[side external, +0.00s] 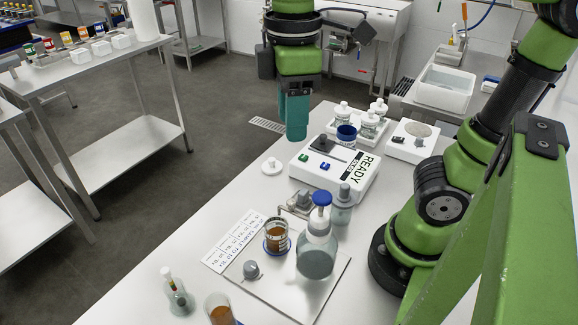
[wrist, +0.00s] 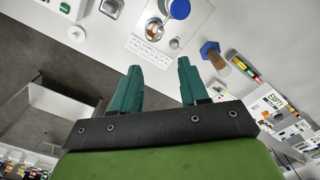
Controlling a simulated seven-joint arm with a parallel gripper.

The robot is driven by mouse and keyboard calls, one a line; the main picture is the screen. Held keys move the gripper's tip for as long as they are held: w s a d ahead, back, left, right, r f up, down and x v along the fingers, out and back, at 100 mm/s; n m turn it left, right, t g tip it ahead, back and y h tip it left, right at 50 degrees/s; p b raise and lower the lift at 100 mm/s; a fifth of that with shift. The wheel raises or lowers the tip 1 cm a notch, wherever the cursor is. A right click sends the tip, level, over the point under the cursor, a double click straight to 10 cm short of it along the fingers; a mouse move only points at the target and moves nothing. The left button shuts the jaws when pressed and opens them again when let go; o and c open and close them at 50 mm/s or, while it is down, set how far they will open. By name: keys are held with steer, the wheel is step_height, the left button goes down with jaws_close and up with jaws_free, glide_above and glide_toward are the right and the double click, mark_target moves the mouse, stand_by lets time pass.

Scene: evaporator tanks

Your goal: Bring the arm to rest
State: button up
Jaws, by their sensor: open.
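My gripper (side external: 296,134) hangs with its teal fingers pointing down, near the far left edge of the white table, behind the white READY device (side external: 318,178). In the wrist view my gripper (wrist: 158,66) is open, its two fingers wide apart with nothing between them. The fingers touch nothing that I can see. A blue-capped bottle (side external: 317,253) and a glass of brown liquid (side external: 277,240) stand on a pale plate (side external: 300,299), apart from my gripper.
A rack of white-capped bottles (side external: 369,127) and a white balance-like device (side external: 408,142) stand at the back. A white lid (side external: 272,166) lies near the left edge. A flask (side external: 178,297) and another brown glass (side external: 219,310) stand in front. Floor (side external: 205,125) is open to the left.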

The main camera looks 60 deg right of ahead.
steer(key=shift+r, duration=0.45)
steer(key=w+d+f+m+t+y, duration=0.1)
steer(key=d+f+m+t+y, duration=0.1)
steer(key=d+f+m+t, duration=0.5)
steer(key=m, duration=0.5)
steer(key=shift+w+f+m, duration=0.15)
steer(key=shift+m, duration=0.25)
